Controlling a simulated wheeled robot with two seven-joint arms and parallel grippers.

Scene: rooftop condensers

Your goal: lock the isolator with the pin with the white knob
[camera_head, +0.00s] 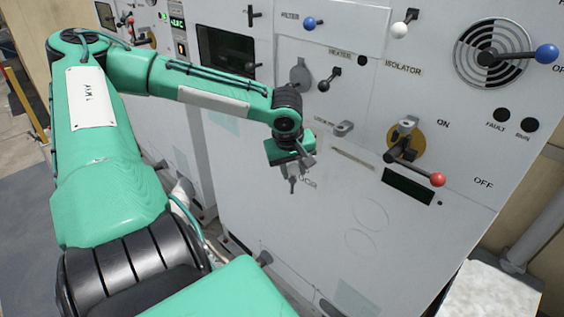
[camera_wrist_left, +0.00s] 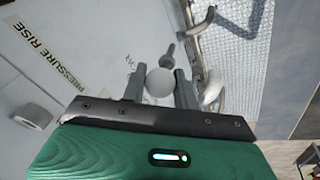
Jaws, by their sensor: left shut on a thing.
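My left gripper (camera_head: 293,179) hangs in front of the grey panel, left of the isolator. In the left wrist view its fingers (camera_wrist_left: 160,84) are shut on the pin with the white knob (camera_wrist_left: 159,81). A dark shaft shows beyond the knob. In the head view the pin is too small to tell from the fingers. The isolator (camera_head: 408,140) has a yellow disc, a metal bracket (camera_head: 406,124) and a handle with a red knob (camera_head: 437,179), which points down right toward OFF. The gripper is apart from it. My right gripper is in neither view.
A small metal holder (camera_head: 344,128) sits between gripper and isolator by a partly hidden LOCK label. Levers with a blue knob (camera_head: 546,54) and a white knob (camera_head: 399,30) stick out above. A black lever (camera_head: 328,80) is nearer the gripper. The panel below is clear.

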